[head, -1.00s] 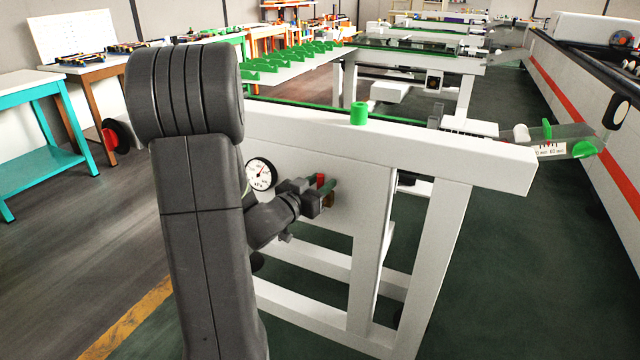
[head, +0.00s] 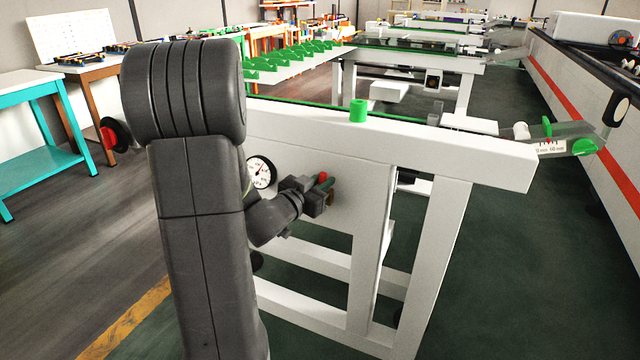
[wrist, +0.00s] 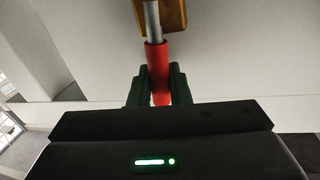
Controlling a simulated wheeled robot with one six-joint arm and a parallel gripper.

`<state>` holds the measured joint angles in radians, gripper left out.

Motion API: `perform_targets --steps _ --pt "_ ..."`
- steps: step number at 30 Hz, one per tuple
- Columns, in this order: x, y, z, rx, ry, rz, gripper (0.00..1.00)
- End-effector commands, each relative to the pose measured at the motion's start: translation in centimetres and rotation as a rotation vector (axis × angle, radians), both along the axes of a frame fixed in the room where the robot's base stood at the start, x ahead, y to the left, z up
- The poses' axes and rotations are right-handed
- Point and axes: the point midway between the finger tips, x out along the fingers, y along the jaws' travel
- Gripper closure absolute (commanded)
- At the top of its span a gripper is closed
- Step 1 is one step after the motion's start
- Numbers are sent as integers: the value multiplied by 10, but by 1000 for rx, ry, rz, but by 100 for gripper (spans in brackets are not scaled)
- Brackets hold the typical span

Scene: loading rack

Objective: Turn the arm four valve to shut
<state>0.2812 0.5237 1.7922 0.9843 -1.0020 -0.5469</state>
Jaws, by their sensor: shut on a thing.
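The valve is on the white panel of the near rack. In the wrist view its red handle sleeve (wrist: 157,56) sits on a silver lever (wrist: 152,20) that runs up to a brass-coloured body (wrist: 172,14). My gripper (wrist: 158,84) is shut on the red sleeve, with one dark green finger on each side. In the head view my gripper (head: 325,184) is at the panel, and only a little of the red handle (head: 323,176) shows past it. Most of the valve body is hidden there.
A round white gauge (head: 262,172) is on the panel left of my gripper, partly behind my arm. The white rack frame (head: 440,150) has a beam above and a leg to the right. A green cylinder (head: 358,110) stands on top. Dark floor (head: 530,260) is clear at right.

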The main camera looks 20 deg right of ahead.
Motion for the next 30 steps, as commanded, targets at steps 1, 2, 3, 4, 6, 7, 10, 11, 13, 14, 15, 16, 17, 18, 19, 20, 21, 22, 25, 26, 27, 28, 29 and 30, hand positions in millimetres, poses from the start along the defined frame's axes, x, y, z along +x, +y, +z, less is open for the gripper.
perform_targets --steps 1,2,3,4,6,7,10,11,13,14,15,16,17,18,19,20,21,22,25,26,27,28,29,30 --pt "-2 -2 -2 21 -27 -1 100" --pt "-3 -3 -2 35 -43 -2 100" --pt "-5 -4 -3 56 -68 -2 100" --pt "-6 -5 -3 72 -88 -1 100" --pt "-9 -8 -5 113 -136 -1 100" --pt "-10 -9 -5 131 -157 -1 100" --pt "-15 -12 -8 192 -230 -2 100" --pt "-16 -13 -9 212 -252 -1 100" --pt "-19 -16 -11 255 -303 -2 100" --pt "-20 -17 -11 273 -325 -3 100" --pt "-21 -18 -13 299 -353 -1 100" --pt "-23 -19 -14 316 -376 -2 100" --pt "-24 -20 -15 335 -397 -2 100" --pt "-25 -22 -17 359 -426 -3 100" --pt "-26 -22 -18 378 -448 -2 100" --pt "-27 -23 -19 397 -469 -2 100" --pt "-29 -24 -21 421 -498 -1 100" --pt "-30 -25 -22 440 -519 -2 100" --pt "-33 -28 -27 501 -592 -1 100" --pt "-33 -28 -29 520 -613 -1 100" --pt "-35 -29 -31 544 -642 -2 100" --pt "-36 -30 -33 563 -665 -2 100" --pt "-36 -31 -34 581 -687 -2 100" --pt "-37 -31 -36 606 -715 -1 100"
